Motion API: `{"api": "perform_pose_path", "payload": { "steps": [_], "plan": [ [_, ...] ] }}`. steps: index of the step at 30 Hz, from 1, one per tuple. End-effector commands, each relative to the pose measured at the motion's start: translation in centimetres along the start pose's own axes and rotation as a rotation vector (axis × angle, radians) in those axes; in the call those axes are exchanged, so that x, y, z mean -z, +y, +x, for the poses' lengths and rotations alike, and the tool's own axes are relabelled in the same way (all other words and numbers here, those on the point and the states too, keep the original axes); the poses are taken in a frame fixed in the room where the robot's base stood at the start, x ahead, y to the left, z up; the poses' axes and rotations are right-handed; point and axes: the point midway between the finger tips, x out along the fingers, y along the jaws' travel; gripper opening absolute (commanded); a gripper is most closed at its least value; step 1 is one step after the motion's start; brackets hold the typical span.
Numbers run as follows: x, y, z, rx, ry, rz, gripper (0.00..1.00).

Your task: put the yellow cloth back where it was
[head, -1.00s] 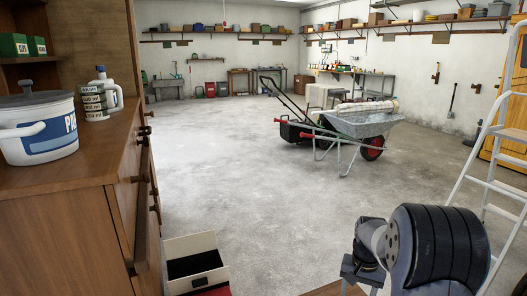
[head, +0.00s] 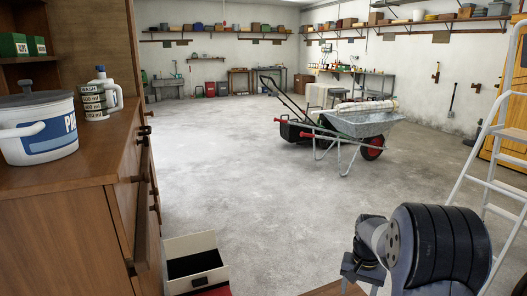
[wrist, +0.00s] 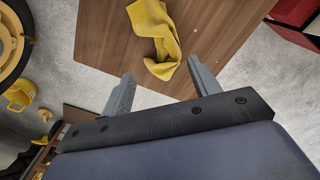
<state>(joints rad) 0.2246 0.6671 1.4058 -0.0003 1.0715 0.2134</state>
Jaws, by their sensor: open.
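The yellow cloth (wrist: 158,38) lies crumpled on a brown wooden surface (wrist: 105,32) in the wrist view, its lower end near the surface's edge. My gripper (wrist: 160,76) is open and empty, with its two grey fingers spread apart. The cloth is just beyond the fingers and between their lines, and no finger is seen touching it. In the head view my arm shows at the lower right, and the cloth is not in sight there.
A wooden cabinet (head: 75,220) with a white tub (head: 38,130) stands at the left of the head view. A wheelbarrow (head: 355,125) stands on the open concrete floor. A ladder (head: 490,170) is at the right. A red box (wrist: 295,15) shows in the wrist view.

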Motion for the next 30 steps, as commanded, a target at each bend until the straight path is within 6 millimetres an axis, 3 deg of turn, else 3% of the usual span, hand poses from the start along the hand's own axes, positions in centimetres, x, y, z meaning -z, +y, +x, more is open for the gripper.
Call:
{"api": "perform_pose_path", "payload": {
  "steps": [9, 12, 24, 30],
  "plan": [
    [-0.1, 0.0, 6.8, 0.000, -0.002, 0.000, 0.58],
    [0.1, 0.0, 3.5, 0.001, 0.006, 0.000, 0.58],
    [0.1, 0.0, -4.5, 0.001, 0.005, 0.000, 0.58],
    [-0.8, 0.5, -7.4, 0.000, 0.002, -0.010, 0.58]
  ]
}}
